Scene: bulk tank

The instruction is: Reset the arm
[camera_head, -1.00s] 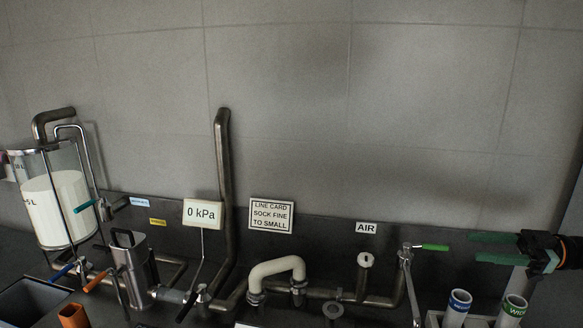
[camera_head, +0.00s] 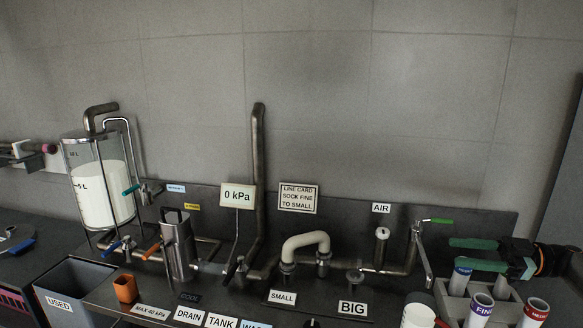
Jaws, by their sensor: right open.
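My right gripper (camera_head: 462,254) comes in from the right edge, with two long green fingers pointing left. The fingers are apart with nothing between them, so it is open. It hangs in front of the right end of the dark back panel, just below and right of the green-handled air valve (camera_head: 437,220). A rack (camera_head: 455,304) of labelled tubes is below it in the picture.
A glass tank (camera_head: 103,190) of white liquid stands left, beside a metal filter housing (camera_head: 178,245). A cream bent pipe (camera_head: 305,243) is mid-panel. The wall above is clear.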

